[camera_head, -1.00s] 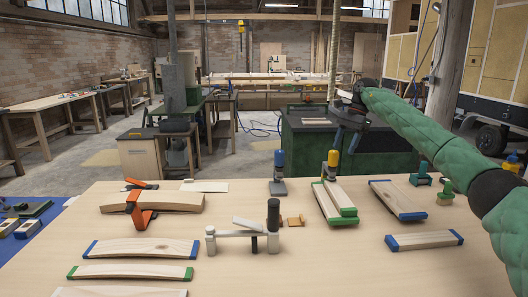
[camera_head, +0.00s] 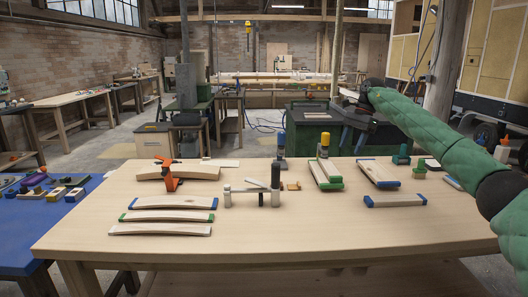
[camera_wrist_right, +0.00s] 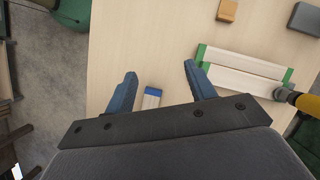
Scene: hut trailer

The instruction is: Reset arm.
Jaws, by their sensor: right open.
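My right arm, in a green padded sleeve, comes in from the right in the head view. Its gripper (camera_head: 350,104) is held up above the far right part of the wooden table (camera_head: 300,236). In the right wrist view the blue fingers of my right gripper (camera_wrist_right: 160,88) stand wide apart with nothing gripped. Below and beyond them lie a blue-ended wooden piece (camera_wrist_right: 152,98) and green-ended boards (camera_wrist_right: 243,66). My left gripper is not in view.
Curved boards (camera_head: 160,230) lie at the table's left, with an orange clamp (camera_head: 172,180) behind. Blue-ended boards (camera_head: 395,201) lie at right. A blue table (camera_head: 40,222) stands left. The table's front middle is clear.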

